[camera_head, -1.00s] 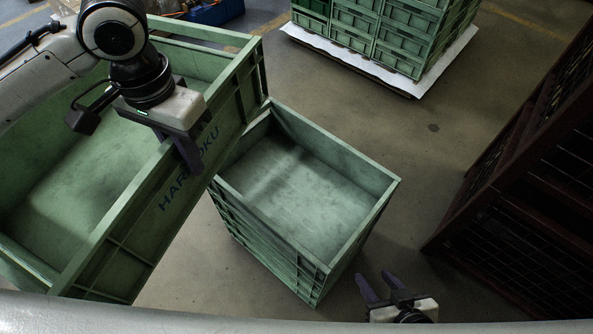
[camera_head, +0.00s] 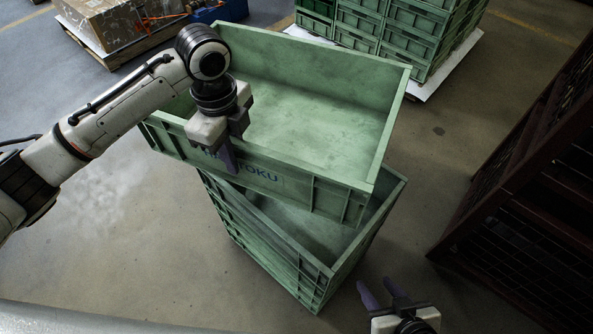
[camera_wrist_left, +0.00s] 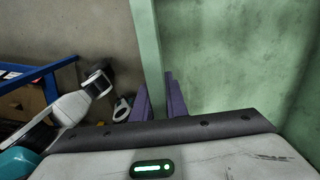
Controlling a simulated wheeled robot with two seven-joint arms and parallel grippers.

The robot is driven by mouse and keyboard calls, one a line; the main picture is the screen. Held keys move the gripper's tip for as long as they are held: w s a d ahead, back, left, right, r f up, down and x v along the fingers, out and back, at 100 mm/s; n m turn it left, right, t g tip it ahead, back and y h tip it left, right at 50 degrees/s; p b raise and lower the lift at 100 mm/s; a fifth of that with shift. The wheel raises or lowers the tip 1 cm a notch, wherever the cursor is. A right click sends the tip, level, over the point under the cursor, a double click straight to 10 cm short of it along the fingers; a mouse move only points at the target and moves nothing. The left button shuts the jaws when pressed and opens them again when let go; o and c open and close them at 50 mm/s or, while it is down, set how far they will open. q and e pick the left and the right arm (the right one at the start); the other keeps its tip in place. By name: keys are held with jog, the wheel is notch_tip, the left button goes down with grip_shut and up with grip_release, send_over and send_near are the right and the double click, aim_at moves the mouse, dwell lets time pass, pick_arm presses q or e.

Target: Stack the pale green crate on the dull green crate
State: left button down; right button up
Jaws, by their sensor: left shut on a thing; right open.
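The pale green crate (camera_head: 292,187), with dark lettering on its near wall, hangs level or nearly so over the dull green crate (camera_head: 268,240). My left gripper (camera_head: 230,150) is shut on its near wall. In the left wrist view the purple fingers (camera_wrist_left: 160,98) straddle the crate's rim (camera_wrist_left: 148,45). The pale green crate is turned relative to the dull green one and covers its far part; the near part of its opening shows. I cannot tell whether they touch. My right gripper (camera_head: 383,291) is open and empty, low beside the dull green crate's near right corner.
Stacked green crates (camera_head: 400,30) stand on a white-covered pallet at the back. A dark red rack (camera_head: 530,170) stands at right. A loaded wooden pallet (camera_head: 110,50) and a blue bin (camera_head: 222,10) lie at back left. Floor at left is free.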

pick_arm(q)
jog(key=f+m, duration=0.1)
jog(key=w+m, duration=0.1)
jog(key=shift+d+f+m, duration=0.4)
jog(key=shift+f+m+b, duration=0.3)
jog(key=shift+f, duration=0.2)
notch_tip(320, 180, down, 9)
jog(key=shift+f+b, duration=0.15)
jog(key=shift+b, duration=0.15)
jog(key=shift+d+f, duration=0.1)
jog(key=shift+f, duration=0.05)
jog(key=c, duration=1.8)
grip_release()
jog(key=shift+s+f, duration=0.2)
jog(key=shift+o, duration=0.2)
jog(key=shift+r, duration=0.1)
notch_tip(320, 180, up, 12)
jog(key=shift+r+p, duration=0.1)
jog(key=shift+p, duration=0.25)
